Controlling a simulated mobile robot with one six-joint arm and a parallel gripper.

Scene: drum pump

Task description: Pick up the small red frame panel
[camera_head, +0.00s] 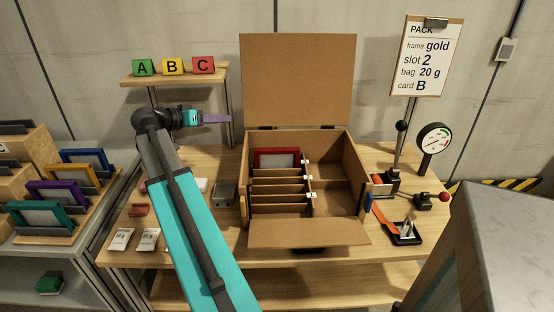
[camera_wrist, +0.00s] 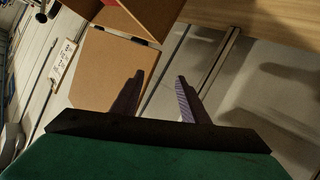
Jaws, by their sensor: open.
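The small red frame panel (camera_head: 277,152) stands upright in the rearmost slot on the left side of the open cardboard box (camera_head: 334,227). Its red rim shows above the slot divider; its lower part is hidden. A bit of red shows inside the box at the top of that view.
The raised box lid (camera_head: 298,80) stands behind the box. A clipboard (camera_head: 427,58) reads gold, slot 2, bag 20 g, card B. Blue, yellow, purple and green frames (camera_head: 40,217) stand on the left rack. A gauge (camera_head: 433,140) and levers are at the right. Small bags (camera_head: 148,239) lie front left.

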